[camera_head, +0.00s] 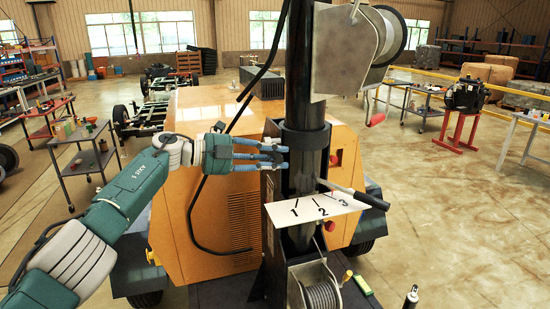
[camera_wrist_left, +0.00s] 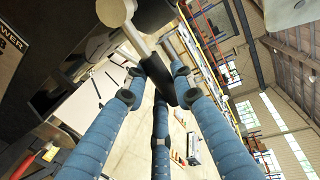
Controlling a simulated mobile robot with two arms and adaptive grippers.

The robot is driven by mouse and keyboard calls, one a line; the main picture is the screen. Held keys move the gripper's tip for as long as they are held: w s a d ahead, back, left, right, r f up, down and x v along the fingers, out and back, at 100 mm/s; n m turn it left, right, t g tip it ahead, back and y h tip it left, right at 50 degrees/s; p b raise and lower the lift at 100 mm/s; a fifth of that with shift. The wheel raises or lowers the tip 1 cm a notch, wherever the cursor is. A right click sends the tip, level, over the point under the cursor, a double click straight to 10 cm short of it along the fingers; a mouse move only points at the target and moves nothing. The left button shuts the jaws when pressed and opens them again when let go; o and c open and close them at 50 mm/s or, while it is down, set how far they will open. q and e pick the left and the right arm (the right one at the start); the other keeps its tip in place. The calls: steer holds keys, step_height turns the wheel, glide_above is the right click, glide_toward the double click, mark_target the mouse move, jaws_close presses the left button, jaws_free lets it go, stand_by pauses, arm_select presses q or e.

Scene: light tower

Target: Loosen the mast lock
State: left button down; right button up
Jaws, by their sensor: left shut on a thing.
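The black mast (camera_head: 300,90) stands upright with a dark collar (camera_head: 305,137) around it. A white plate (camera_head: 280,215) marked 1, 2 and 3 sits on the mast below the collar. A lever with a dark grip (camera_head: 362,199) points right and slightly down over the plate. My left gripper (camera_head: 280,157) is at the left of the mast, just above the plate. My right gripper is out of view.
An orange generator housing (camera_head: 205,110) stands behind the mast. Open floor lies further right.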

arm_select(q)
steer(key=shift+r+n, duration=0.3)
steer(key=shift+r, duration=0.05)
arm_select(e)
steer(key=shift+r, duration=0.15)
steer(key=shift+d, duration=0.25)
arm_select(q)
steer(key=c, duration=1.5)
jaws_free()
steer(key=shift+o, duration=0.2)
steer(key=v, duration=1.2)
steer(key=shift+w+a, duration=0.15)
steer(key=shift+w, duration=0.05)
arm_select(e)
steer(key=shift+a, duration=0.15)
